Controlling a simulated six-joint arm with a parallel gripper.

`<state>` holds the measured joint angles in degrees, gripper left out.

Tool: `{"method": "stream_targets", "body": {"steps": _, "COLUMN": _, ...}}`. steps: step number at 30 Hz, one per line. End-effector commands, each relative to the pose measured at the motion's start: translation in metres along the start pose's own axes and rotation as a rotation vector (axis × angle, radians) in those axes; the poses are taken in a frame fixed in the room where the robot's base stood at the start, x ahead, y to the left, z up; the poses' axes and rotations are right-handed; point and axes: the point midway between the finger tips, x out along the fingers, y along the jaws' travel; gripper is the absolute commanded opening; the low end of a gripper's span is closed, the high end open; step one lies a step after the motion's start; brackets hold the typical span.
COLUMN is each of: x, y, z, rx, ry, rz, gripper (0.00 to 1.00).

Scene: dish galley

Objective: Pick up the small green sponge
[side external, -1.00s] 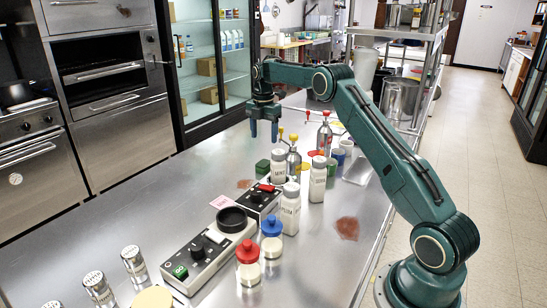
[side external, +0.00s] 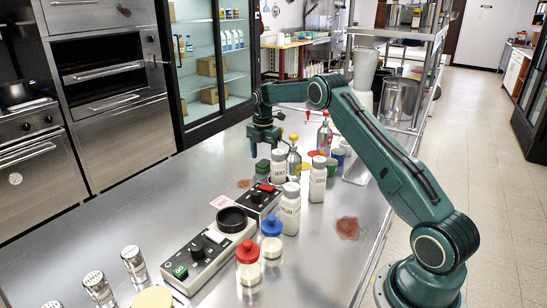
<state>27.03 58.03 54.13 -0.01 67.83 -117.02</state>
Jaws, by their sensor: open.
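The small green sponge (side external: 262,165) appears as a low green block on the steel counter, beside the white bottles. Its right side is partly hidden by a white bottle. My gripper (side external: 265,151) is open and empty, pointing down just above and behind the sponge in the picture. I cannot tell from this side view whether the fingers are directly over it or whether they touch it.
White bottles (side external: 290,207) and a black device with a red switch (side external: 262,199) stand close in front of the sponge. The steel counter (side external: 165,190) is clear to the left.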

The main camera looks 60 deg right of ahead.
Motion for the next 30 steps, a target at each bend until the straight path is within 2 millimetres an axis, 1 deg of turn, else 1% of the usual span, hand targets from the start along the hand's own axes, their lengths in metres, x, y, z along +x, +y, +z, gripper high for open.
{"method": "stream_targets", "body": {"steps": 3, "x": 0.015, "y": 0.001, "z": -0.001, "rx": 0.000, "ry": 0.001, "rz": -0.002, "gripper": 0.64}}
{"method": "stream_targets", "body": {"steps": 6, "x": 0.026, "y": 0.001, "z": -0.001, "rx": 0.000, "ry": 0.002, "rz": -0.003, "gripper": 0.64}}
{"method": "stream_targets", "body": {"steps": 9, "x": 0.032, "y": 0.001, "z": -0.001, "rx": 0.000, "ry": 0.001, "rz": -0.001, "gripper": 0.64}}
{"method": "stream_targets", "body": {"steps": 25, "x": 0.034, "y": 0.001, "z": -0.001, "rx": 0.000, "ry": 0.001, "rz": 0.000, "gripper": 0.64}}
{"method": "stream_targets", "body": {"steps": 26, "x": 0.034, "y": 0.001, "z": -0.001, "rx": 0.000, "ry": 0.001, "rz": 0.000, "gripper": 0.62}}
{"method": "stream_targets", "body": {"steps": 30, "x": 0.034, "y": 0.001, "z": -0.001, "rx": 0.000, "ry": 0.001, "rz": 0.000, "gripper": 0.34}}
